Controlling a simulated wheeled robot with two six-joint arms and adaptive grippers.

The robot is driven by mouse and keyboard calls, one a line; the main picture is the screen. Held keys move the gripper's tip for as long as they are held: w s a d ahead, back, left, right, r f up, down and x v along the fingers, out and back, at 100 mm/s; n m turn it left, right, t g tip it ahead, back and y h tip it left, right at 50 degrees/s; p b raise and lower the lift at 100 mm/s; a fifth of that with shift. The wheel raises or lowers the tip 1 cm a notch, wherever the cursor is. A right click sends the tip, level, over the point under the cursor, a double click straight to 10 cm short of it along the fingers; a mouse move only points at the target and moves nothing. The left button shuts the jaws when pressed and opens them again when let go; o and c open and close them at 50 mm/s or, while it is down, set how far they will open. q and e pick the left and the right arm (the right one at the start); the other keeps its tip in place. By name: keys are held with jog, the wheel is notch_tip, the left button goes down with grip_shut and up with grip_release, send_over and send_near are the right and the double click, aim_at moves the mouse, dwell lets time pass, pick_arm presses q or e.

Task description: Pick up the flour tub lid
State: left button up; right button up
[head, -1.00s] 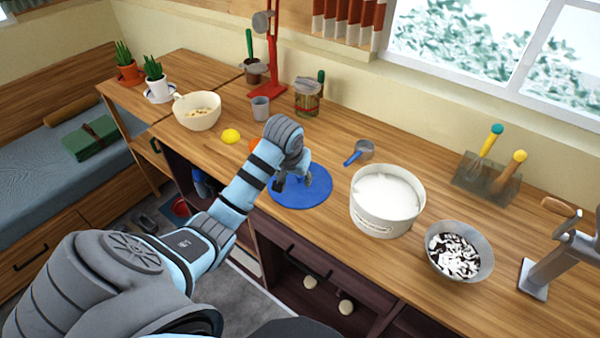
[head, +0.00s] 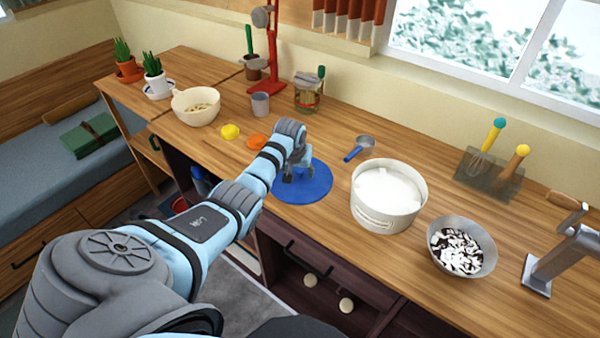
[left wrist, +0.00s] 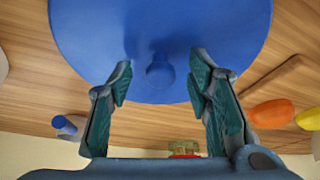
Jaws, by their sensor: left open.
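The flour tub lid is a flat, round blue disc (head: 318,191) lying on the wooden counter, left of the flour tub. The white flour tub (head: 388,205) stands uncovered, with white flour inside. My left gripper (head: 298,176) is over the lid and hides part of it. In the left wrist view the lid (left wrist: 230,25) fills the top, and its small round knob (left wrist: 160,75) shows between the two fingers of my left gripper (left wrist: 160,82). The fingers are open and apart from the knob on both sides. My right gripper is out of view.
A small measuring cup with a blue handle (head: 354,153) lies behind the tub. A bowl of dark and white pieces (head: 484,262) is to the tub's right. An orange fruit (head: 257,142) and a lemon (head: 230,131) lie left behind my gripper. A glass jar (head: 307,97) stands farther back.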

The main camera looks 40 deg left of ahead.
pick_arm(q)
jog(key=shift+r, duration=0.15)
grip_shut()
